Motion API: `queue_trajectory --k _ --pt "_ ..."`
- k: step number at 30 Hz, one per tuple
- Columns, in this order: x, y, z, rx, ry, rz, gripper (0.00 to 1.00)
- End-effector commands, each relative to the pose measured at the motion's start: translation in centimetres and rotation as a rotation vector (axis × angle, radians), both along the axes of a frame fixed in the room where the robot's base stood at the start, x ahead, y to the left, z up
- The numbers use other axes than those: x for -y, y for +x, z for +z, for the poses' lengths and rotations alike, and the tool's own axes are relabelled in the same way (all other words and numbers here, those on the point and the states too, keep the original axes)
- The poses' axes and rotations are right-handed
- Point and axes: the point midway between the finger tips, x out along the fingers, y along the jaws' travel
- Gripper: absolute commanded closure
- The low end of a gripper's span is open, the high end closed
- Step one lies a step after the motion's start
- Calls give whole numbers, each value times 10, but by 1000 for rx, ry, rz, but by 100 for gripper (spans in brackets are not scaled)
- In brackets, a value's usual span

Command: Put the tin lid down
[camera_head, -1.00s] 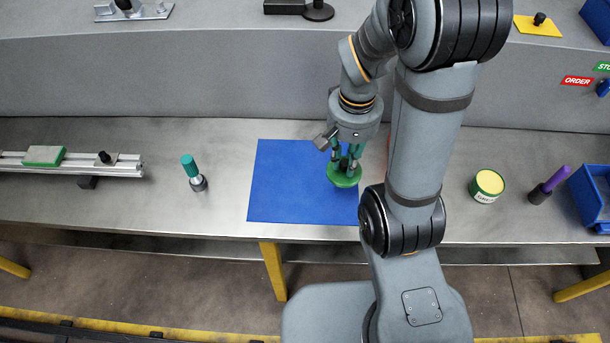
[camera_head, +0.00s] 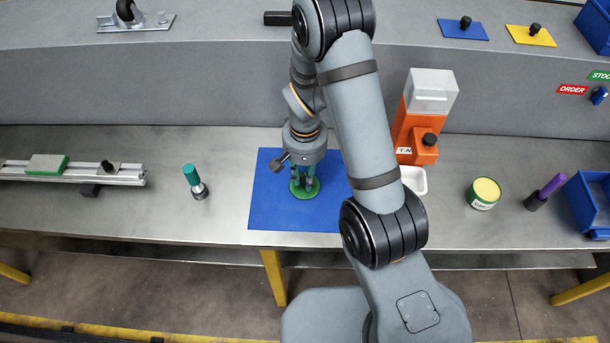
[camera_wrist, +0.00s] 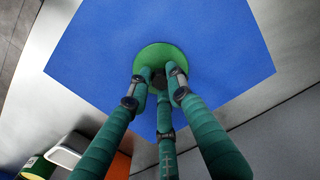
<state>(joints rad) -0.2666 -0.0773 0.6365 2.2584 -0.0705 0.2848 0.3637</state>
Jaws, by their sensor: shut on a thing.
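The tin lid (camera_head: 304,193) is a green disc with a dark knob in its middle. My gripper (camera_head: 304,180) is shut on it from above, over the blue mat (camera_head: 270,210). In the wrist view the green fingers (camera_wrist: 158,82) close around the knob of the lid (camera_wrist: 180,55), and the blue mat (camera_wrist: 100,50) spreads beneath. The lid looks level and at or very near the mat; I cannot tell whether it touches. The open tin (camera_head: 484,192), green with a pale yellow top, stands to the right on the steel bench.
A teal-handled tool (camera_head: 195,182) stands left of the mat. An orange dispenser (camera_head: 415,135) and a white tray (camera_head: 413,180) are right of my arm. A purple-handled tool (camera_head: 545,192) and a blue bin (camera_head: 590,205) are far right. The mat around the lid is clear.

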Motion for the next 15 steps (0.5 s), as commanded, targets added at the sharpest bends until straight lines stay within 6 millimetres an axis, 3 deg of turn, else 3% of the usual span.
queue_trajectory --k 10,11,15 --pt "0 0 -5 0 0 -1 99" --pt "0 0 -4 0 0 -1 80" --pt "0 0 -3 0 0 0 72"
